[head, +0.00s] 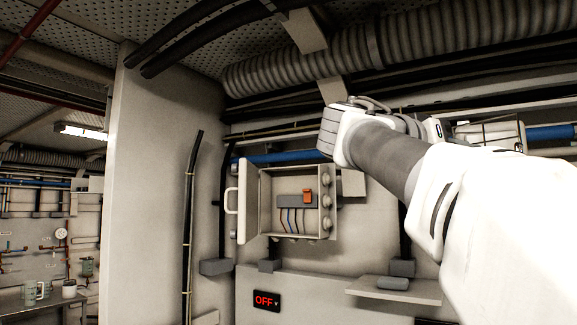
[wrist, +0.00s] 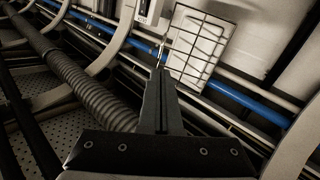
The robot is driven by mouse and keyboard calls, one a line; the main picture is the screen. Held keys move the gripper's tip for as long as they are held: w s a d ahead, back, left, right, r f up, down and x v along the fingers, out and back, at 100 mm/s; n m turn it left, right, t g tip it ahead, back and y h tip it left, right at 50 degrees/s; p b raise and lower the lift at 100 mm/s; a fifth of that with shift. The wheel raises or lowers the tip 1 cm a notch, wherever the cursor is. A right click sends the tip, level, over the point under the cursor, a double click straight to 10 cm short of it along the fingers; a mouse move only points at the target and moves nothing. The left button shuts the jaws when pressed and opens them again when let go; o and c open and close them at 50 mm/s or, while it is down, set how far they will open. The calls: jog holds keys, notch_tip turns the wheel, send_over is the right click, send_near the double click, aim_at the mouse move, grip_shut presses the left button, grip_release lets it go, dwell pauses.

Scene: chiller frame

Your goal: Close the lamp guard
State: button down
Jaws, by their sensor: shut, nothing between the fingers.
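In the head view a wire-fronted box shape (head: 490,133), likely the same guard, shows partly behind my arm at the right. My gripper (wrist: 160,78) is shut and empty, its tips close to the guard's near left edge. I cannot tell whether they touch it. In the head view my fingers are hidden by my arm. The lamp itself and how far the guard stands open cannot be made out.
Blue pipe (wrist: 232,86) and pale pipes run behind the guard. A ribbed duct (wrist: 85,85) lies left of my gripper. In the head view an open electrical box (head: 292,205) with its door (head: 248,200) swung left hangs below my arm, above an OFF display (head: 266,301).

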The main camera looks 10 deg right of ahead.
jog(key=w+d+m+p, duration=0.2)
jog(key=w+d+p, duration=0.1)
jog(key=d, duration=0.9)
jog(key=shift+d+f+p, duration=0.2)
jog(key=shift+p, duration=0.65)
jog(key=shift+d, duration=0.1)
